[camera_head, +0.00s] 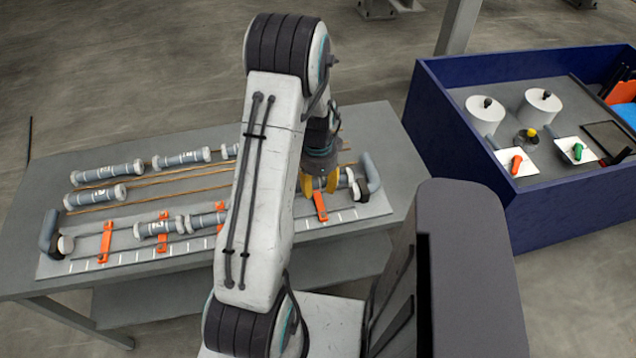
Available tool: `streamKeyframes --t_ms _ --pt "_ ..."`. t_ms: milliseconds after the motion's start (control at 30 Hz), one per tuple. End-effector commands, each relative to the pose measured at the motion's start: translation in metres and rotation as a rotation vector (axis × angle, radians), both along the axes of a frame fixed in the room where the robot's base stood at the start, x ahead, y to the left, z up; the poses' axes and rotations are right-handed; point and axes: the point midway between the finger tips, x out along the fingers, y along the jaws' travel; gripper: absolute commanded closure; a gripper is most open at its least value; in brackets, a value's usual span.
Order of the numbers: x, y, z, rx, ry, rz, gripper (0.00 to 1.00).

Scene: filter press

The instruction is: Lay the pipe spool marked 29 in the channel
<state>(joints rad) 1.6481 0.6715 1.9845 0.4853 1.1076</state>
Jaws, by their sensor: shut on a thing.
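My gripper (319,184), with yellow fingers, is at the right end of the channel on the grey table. It is shut on a grey pipe spool (342,178), mostly hidden by the fingers and my arm. I cannot read its mark, nor tell whether it touches the channel. The channel (125,250) runs along the table's front, with orange brackets (106,242) across it. Two grey spools with pale flanges, a left one (154,229) and a right one (206,221), lie in its middle. Grey elbows stand at its left end (50,230) and right end (369,174).
Loose spools lie on brown rails behind the channel: one at front left (96,196), one behind it (107,173), one farther right (182,158). My arm hides part of the table. A blue-walled bin (455,130) with white rolls and valves stands at right.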

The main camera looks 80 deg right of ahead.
Motion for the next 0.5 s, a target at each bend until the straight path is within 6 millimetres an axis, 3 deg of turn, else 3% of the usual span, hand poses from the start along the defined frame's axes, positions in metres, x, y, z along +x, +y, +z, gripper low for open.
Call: streamKeyframes --t_ms 500 --pt "0.000 0.000 -0.039 0.001 0.000 0.000 0.93"
